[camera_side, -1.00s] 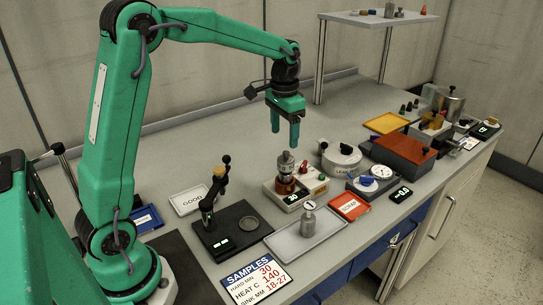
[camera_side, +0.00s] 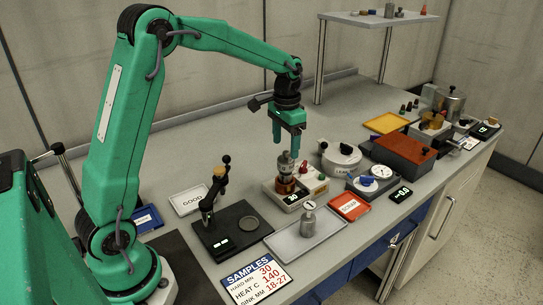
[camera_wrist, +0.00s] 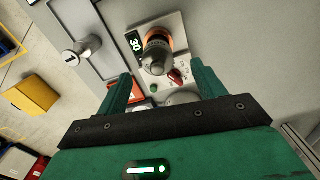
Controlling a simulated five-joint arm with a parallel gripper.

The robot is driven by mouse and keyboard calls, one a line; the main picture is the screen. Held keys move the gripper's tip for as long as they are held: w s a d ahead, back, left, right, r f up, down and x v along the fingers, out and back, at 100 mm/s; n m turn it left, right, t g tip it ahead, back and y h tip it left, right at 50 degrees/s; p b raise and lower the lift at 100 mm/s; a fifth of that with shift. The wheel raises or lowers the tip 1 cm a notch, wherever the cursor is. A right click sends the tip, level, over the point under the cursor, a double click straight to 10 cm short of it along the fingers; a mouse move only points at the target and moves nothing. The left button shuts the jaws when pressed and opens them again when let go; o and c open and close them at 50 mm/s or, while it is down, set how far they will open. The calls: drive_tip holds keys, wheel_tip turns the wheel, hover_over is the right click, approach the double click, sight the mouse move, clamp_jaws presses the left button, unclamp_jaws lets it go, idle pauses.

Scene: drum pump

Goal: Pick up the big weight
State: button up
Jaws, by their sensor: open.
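My gripper (camera_side: 286,147) is open and points down over a small station with a "30" readout (camera_side: 291,198). A grey metal weight with a knob (camera_side: 285,163) stands upright on a copper-coloured cylinder on that station, just below my fingertips. In the wrist view the weight (camera_wrist: 156,55) shows between my two fingers (camera_wrist: 160,70), with a copper ring around it; I see no contact. I cannot tell by label which is the big one.
A black stand with a lever (camera_side: 210,205) is left of the station. A round white-topped device (camera_side: 341,157) and a red "SCRAP" tray (camera_side: 350,207) are to the right. A raised shelf (camera_side: 378,18) stands behind. The back left bench is clear.

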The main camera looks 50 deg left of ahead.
sight(286, 152)
drive_tip(key=shift+d+f, duration=0.2)
drive_tip(key=shift+f, duration=2.3)
clamp_jaws()
drive_tip(key=shift+r, duration=0.2)
drive_tip(key=shift+r, duration=0.55)
drive_tip(key=r, duration=0.3)
drive_tip(key=shift+s+d+r, duration=0.1)
drive_tip(key=shift+d, duration=0.2)
drive_tip(key=s+d+r, duration=0.4)
drive_tip(key=d+r, duration=0.2)
drive_tip(key=d, duration=0.4)
drive_tip(key=shift+d+r, duration=0.15)
drive_tip(key=shift+r, duration=0.05)
drive_tip(key=shift+r, duration=0.2)
